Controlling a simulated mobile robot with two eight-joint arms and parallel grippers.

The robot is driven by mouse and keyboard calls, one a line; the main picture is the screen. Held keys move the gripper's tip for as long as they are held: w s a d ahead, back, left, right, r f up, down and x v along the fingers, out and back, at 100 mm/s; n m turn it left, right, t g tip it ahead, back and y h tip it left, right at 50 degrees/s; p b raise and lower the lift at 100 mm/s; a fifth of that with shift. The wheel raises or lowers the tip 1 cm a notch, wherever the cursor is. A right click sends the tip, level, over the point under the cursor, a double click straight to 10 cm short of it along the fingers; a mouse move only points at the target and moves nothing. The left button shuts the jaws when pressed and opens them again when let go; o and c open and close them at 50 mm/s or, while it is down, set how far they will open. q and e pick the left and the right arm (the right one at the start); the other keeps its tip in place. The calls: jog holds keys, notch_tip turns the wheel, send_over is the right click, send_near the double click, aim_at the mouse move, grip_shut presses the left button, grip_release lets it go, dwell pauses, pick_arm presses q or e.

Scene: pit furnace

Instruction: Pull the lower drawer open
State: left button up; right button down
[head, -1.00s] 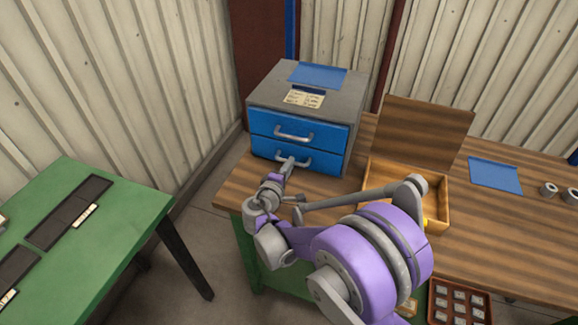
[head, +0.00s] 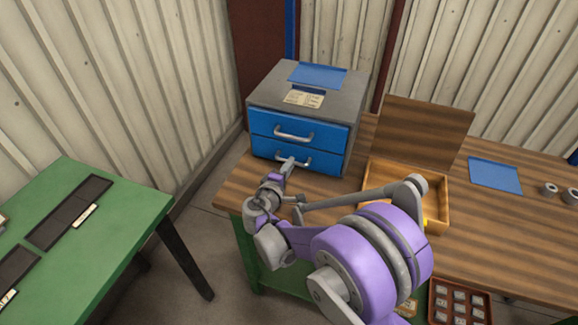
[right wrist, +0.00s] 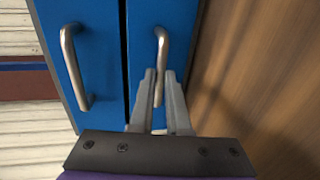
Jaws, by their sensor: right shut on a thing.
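A grey cabinet (head: 348,104) with two blue drawers stands on the wooden workbench. The upper drawer (head: 265,125) has a silver bar handle (head: 293,136) and is closed. The lower drawer (head: 322,160) below it also looks closed, flush with the cabinet front. My right gripper (head: 288,165) is shut on the lower drawer's handle. In the right wrist view the two fingers (right wrist: 160,90) lie on either side of the handle (right wrist: 161,45), near one end of it. My left gripper is not in view.
An open wooden box (head: 437,190) with a raised lid stands right of the cabinet. A reddish tray (head: 460,302) of small pieces lies at the bench's front. A green table (head: 110,235) is at the left, with a floor gap between.

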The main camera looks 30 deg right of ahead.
jog(key=f+b+v, duration=0.1)
jog(key=f+v, duration=0.2)
jog(key=v, duration=1.3)
jog(key=shift+s+a+b, duration=0.35)
jog(key=shift+s+a, duration=0.05)
jog(key=shift+s, duration=0.1)
jog(key=shift+f, duration=0.15)
jog(key=c, duration=0.9)
grip_release()
jog(key=v, duration=1)
jog(key=shift+s+a, duration=0.25)
jog(key=shift+a, duration=0.05)
jog(key=shift+d, duration=0.1)
